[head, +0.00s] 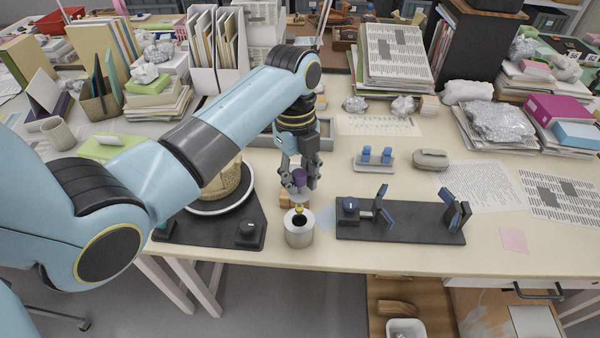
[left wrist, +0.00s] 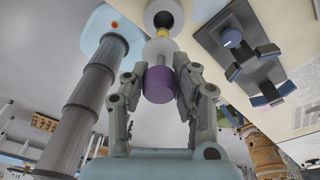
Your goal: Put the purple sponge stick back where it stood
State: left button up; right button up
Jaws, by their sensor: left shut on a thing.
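The purple sponge stick (head: 299,177) is upright in my left gripper (head: 301,184). Below its purple handle are a pale round part and a yellow part, low over the mouth of the metal cup (head: 299,238). I cannot tell whether its tip is inside the cup. In the left wrist view the purple handle of the stick (left wrist: 158,84) is between the two fingers (left wrist: 159,88), with the cup (left wrist: 176,12) beyond it. My right gripper is not in view.
Left of the cup, a tan pot (head: 222,180) sits on a turntable with a black base (head: 195,230). Right of it is a black clamp fixture (head: 400,230) with a blue knob. Behind are a small tray with blue-capped items (head: 375,165) and a grey case (head: 431,159).

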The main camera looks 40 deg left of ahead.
aim_at(299, 191)
pick_arm(q)
jog(key=shift+w+f+b, duration=0.15)
jog(key=shift+f+b, duration=0.3)
jog(key=shift+f, duration=0.1)
notch_tip(299, 191, down, 2)
jog(key=shift+b, duration=1.15)
jog(key=shift+f+b, duration=1.3)
jog(key=shift+f, duration=1.75)
jog(key=shift+f, duration=0.3)
jog(key=o, duration=0.9)
jog(key=shift+o, duration=0.2)
